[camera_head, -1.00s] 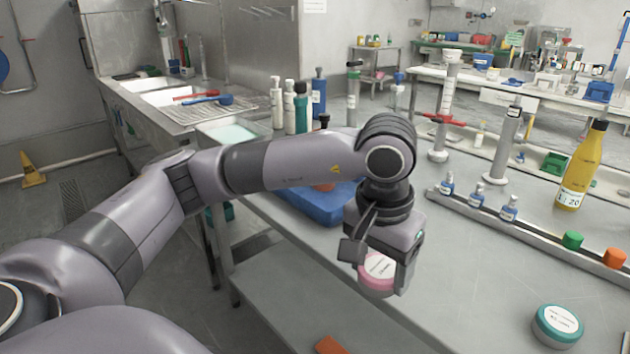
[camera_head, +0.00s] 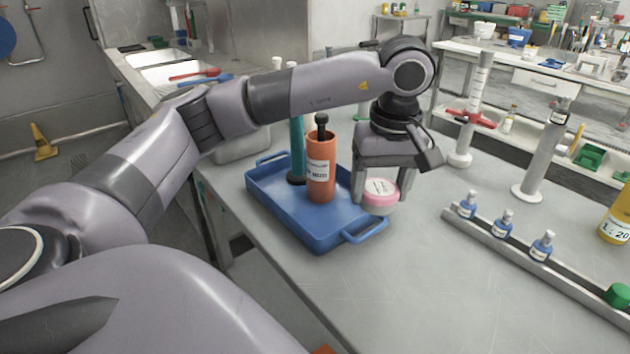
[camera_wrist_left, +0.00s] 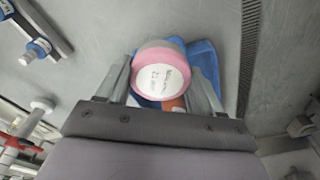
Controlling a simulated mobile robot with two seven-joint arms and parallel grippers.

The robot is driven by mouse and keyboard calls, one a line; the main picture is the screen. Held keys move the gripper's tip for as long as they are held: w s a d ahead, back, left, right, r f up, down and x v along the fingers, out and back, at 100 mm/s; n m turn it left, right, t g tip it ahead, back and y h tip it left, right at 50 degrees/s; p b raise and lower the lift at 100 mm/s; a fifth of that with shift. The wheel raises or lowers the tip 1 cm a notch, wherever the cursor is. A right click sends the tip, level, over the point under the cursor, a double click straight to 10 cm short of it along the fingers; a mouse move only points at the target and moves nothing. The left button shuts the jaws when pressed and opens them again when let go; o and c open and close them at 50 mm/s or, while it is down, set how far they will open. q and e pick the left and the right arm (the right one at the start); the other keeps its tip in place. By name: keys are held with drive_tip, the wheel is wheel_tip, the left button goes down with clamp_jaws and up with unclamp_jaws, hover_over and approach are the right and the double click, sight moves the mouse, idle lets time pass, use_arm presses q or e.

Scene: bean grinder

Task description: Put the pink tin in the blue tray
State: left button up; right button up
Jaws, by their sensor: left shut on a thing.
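The pink tin (camera_head: 380,196) has a white labelled lid. My left gripper (camera_head: 384,194) is shut on it, with a finger on either side, close to the right side of the blue tray. In the left wrist view the tin (camera_wrist_left: 160,78) sits between the two fingers and hides part of the blue tray (camera_wrist_left: 205,62). The blue tray (camera_head: 290,224) lies on the grey table with a handle at each end. An orange bottle (camera_head: 321,170) with a black top stands in it. My right gripper is not in view.
A teal bottle (camera_head: 298,150) stands upright at the tray's back part. A rail with small blue bottles (camera_head: 503,224) runs along the right. The table front right of the tray is bare.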

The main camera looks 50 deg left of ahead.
use_arm(q)
drive_tip(key=w+a+r+n+g+p, duration=0.1)
drive_tip(key=w+a+r+n+p, duration=0.15)
drive_tip(key=a+r+n, duration=0.9)
drive_tip(key=n+b, duration=0.2)
drive_tip(key=n, duration=0.2)
hover_over(334, 220)
drive_tip(key=f, duration=1.7)
drive_tip(key=shift+w+d+f, duration=0.1)
drive_tip(key=shift+d+f, duration=0.1)
drive_tip(key=shift+f, duration=0.2)
wheel_tip(334, 220, down, 5)
drive_tip(key=shift+r, duration=0.2)
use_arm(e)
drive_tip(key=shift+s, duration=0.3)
use_arm(q)
drive_tip(key=shift+f+b, duration=0.15)
drive_tip(key=shift+b, duration=0.2)
drive_tip(key=o, duration=0.9)
